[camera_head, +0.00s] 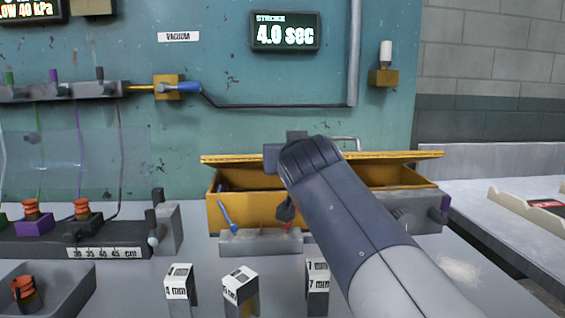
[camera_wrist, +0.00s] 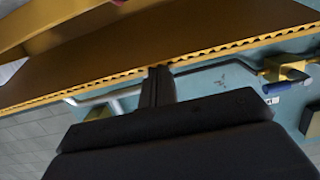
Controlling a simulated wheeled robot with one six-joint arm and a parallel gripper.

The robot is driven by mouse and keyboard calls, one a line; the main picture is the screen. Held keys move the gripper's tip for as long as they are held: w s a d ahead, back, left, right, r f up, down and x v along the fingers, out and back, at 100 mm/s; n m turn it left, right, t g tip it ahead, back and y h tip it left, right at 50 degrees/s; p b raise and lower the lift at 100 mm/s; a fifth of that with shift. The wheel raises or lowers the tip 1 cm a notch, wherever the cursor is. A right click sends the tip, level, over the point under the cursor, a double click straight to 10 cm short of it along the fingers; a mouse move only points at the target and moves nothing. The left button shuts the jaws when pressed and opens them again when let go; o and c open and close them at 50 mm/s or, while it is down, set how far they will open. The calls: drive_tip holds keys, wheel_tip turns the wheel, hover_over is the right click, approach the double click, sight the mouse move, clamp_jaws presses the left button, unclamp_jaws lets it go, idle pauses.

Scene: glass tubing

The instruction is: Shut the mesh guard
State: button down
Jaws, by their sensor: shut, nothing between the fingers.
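The guard appears to be the yellow lid (camera_head: 235,159) over a yellow box (camera_head: 225,212). It stands open, seen nearly edge-on, with a gap between it and the box front. In the wrist view the lid shows as a broad yellow-brown panel (camera_wrist: 210,35) with a toothed edge; I cannot make out mesh. My gripper (camera_wrist: 159,72) is shut and empty, its fingertips at that toothed edge. I cannot tell whether they touch it. In the head view my wrist covers the middle of the lid and hides the fingers.
A grey bent bar (camera_head: 345,142) shows behind the lid. A blue-handled tool (camera_head: 227,216) leans at the box front. Labelled blocks (camera_head: 179,283) stand on the bench in front. A grey rack (camera_head: 110,240) is at left, and a teal wall (camera_head: 240,130) rises behind.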

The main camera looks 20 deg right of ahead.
drive_tip(key=shift+s+a+f+b, duration=0.1)
drive_tip(key=shift+s+f+b, duration=0.1)
drive_tip(key=shift+f+b, duration=0.65)
drive_tip(key=shift+s+f+b, duration=0.25)
drive_tip(key=shift+f+b, duration=0.5)
drive_tip(key=shift+f, duration=0.05)
drive_tip(key=shift+s+a+f+b, duration=0.1)
drive_tip(key=shift+s+f+b, duration=0.1)
drive_tip(key=shift+f+b, duration=0.65)
